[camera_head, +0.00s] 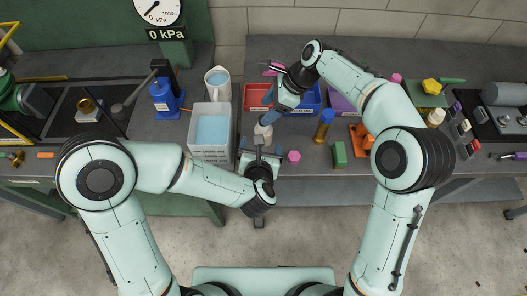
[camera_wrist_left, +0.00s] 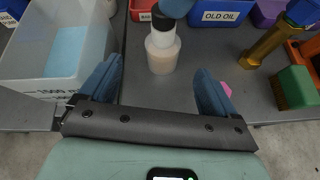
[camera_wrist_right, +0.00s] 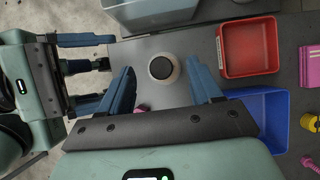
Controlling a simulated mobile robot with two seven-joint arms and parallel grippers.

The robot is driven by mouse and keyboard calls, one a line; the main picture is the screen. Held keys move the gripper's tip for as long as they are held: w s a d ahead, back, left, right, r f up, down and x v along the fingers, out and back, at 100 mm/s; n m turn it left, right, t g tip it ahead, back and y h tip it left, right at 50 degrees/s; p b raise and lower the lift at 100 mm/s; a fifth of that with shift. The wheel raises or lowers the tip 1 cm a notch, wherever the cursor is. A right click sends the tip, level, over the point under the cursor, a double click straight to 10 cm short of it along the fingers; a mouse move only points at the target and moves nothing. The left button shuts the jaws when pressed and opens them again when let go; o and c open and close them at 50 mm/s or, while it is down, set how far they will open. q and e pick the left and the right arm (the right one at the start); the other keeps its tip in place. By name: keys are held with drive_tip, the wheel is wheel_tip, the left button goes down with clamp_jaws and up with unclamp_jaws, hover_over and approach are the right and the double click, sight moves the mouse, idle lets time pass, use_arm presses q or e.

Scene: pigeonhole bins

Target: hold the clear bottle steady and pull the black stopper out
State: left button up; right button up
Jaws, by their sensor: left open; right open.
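The clear bottle (camera_wrist_left: 163,58) stands upright on the grey bench with pale contents; it shows small in the head view (camera_head: 263,131). Its black stopper (camera_wrist_right: 160,68) is seated in the neck and also shows in the left wrist view (camera_wrist_left: 162,26). My left gripper (camera_wrist_left: 158,76) is open and empty on the near side of the bottle, its fingers pointing toward it, one to each side. My right gripper (camera_wrist_right: 160,67) is open above the bottle, and the stopper appears between its fingertips from above. I cannot tell the remaining height. One right finger partly covers the stopper's top in the left wrist view.
A white tub of blue liquid (camera_head: 228,142) stands close left of the bottle. Red (camera_wrist_right: 248,48) and blue (camera_wrist_right: 258,112) bins are behind it.

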sight(264, 133)
use_arm(q)
drive_tip(key=shift+s+d+f+n, duration=0.25)
drive_tip(key=shift+s+f+n, duration=0.1)
drive_tip(key=shift+n, duration=0.2)
drive_tip(key=shift+s+d+f+n, duration=0.2)
drive_tip(key=shift+f+n, duration=0.15)
drive_tip(key=shift+n, duration=0.2)
drive_tip(key=shift+w+f, duration=0.1)
drive_tip(key=shift+w, duration=0.1)
use_arm(e)
drive_tip(key=shift+s, duration=0.1)
use_arm(q)
drive_tip(key=x, duration=1.1)
drive_tip(key=shift+w+a+f, duration=0.1)
drive_tip(key=shift+w+a, duration=0.1)
drive_tip(key=shift+w, duration=0.1)
drive_tip(key=c, duration=1.2)
drive_tip(key=shift+s+f, duration=0.15)
drive_tip(key=shift+f, duration=0.05)
use_arm(e)
drive_tip(key=shift+s+f, duration=0.1)
drive_tip(key=shift+f, duration=0.1)
